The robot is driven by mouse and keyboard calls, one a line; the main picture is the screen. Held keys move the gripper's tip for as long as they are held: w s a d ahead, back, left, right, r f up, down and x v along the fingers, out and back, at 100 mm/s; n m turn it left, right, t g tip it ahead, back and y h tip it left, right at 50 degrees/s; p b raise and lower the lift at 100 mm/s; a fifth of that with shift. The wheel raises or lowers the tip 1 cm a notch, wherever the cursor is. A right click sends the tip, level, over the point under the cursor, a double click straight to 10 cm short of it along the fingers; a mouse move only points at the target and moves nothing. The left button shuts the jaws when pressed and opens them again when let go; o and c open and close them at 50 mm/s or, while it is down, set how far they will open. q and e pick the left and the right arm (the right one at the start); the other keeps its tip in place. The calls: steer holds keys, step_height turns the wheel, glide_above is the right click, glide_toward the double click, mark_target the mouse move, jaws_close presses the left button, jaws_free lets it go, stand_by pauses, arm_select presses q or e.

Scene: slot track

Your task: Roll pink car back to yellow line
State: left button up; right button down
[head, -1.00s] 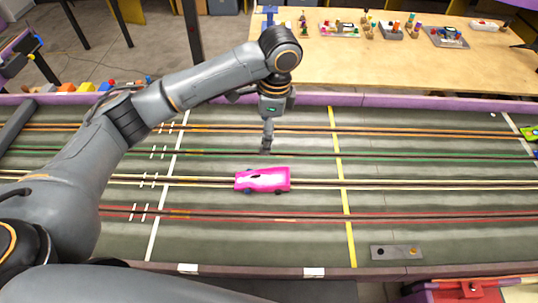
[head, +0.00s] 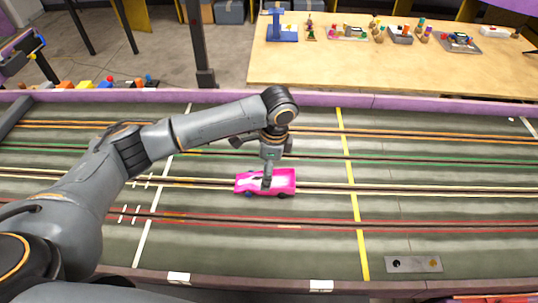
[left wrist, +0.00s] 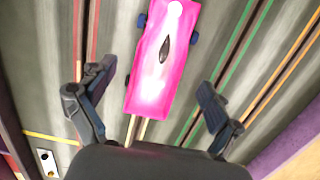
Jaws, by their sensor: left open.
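The pink car (head: 284,183) sits on the pale-yellow lane of the track, between the white line (head: 150,225) on the left and the yellow line (head: 356,215) on the right. The car is clear of the yellow line. My left gripper (head: 267,185) points down over the car's middle in the head view and hides part of it. In the left wrist view, my open left gripper (left wrist: 155,80) has one finger on each side of the pink car (left wrist: 158,70), with gaps between. The yellow line (left wrist: 50,138) also shows there at lower left. My right gripper is not in view.
The grey track (head: 450,215) has orange, green, pale-yellow and red lanes and a purple far wall (head: 420,103). A small metal plate (head: 414,264) lies near the front edge. A wooden table (head: 400,75) with small items stands behind. The lane right of the car is clear.

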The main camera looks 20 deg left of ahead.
mark_target(294, 179)
arm_select(q)
steer(key=shift+a+f, duration=0.15)
steer(key=shift+f, duration=1.1)
steer(key=shift+a+f, duration=0.1)
steer(key=shift+f, duration=1.15)
steer(key=c, duration=1.4)
steer(key=shift+o, duration=0.2)
steer(key=shift+w+d+p, duration=0.25)
steer(key=shift+d+p, duration=0.1)
steer(key=shift+d, duration=0.75)
steer(key=shift+w+d, duration=0.25)
steer(key=shift+d, duration=0.6)
steer(key=shift+d, duration=0.1)
steer(key=shift+w+d, duration=0.15)
steer(key=shift+d, duration=0.25)
steer(key=shift+w+d, duration=0.2)
steer(key=shift+d, duration=0.5)
steer(key=shift+w+d, duration=0.2)
steer(key=shift+d, duration=0.5)
steer(key=shift+d, duration=0.1)
